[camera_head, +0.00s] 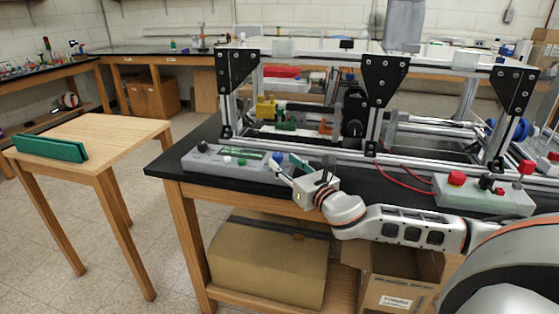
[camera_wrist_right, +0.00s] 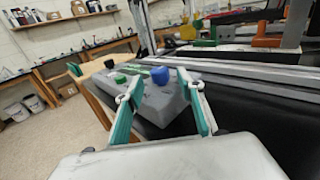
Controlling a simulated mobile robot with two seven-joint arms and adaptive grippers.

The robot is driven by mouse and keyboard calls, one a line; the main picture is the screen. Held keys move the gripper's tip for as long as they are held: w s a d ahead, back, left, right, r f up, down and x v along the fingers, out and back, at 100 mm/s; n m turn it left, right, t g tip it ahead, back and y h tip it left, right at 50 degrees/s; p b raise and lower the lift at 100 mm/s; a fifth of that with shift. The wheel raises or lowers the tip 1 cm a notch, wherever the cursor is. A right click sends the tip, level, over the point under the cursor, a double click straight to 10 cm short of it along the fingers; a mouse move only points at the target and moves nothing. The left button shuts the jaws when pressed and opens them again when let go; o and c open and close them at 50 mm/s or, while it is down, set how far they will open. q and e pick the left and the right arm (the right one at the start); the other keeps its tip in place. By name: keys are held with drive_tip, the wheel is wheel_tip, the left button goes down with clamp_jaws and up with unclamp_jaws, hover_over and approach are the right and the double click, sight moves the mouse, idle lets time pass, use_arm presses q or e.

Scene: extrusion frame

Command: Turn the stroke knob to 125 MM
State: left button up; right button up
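A grey control box (camera_head: 222,168) sits at the left end of the black bench top. It carries a blue knob (camera_head: 277,157), a green button (camera_head: 226,159), a black knob (camera_head: 202,146) and a small greenish display (camera_head: 243,151). Its markings are too small to read. My right gripper (camera_head: 285,164) is at the box's right end, close to the blue knob. In the right wrist view its teal-padded fingers (camera_wrist_right: 160,93) are spread apart, with the blue knob (camera_wrist_right: 159,75) between and beyond the tips. Nothing is visibly held. My left gripper is not in view.
An aluminium extrusion frame (camera_head: 375,105) with black brackets stands behind the box. A second grey box (camera_head: 490,201) with red buttons sits to the right, with red cables (camera_head: 405,180).

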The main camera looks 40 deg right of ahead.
sight(280, 159)
drive_tip(key=shift+w+d, duration=0.1)
drive_tip(key=shift+w, duration=1.4)
clamp_jaws()
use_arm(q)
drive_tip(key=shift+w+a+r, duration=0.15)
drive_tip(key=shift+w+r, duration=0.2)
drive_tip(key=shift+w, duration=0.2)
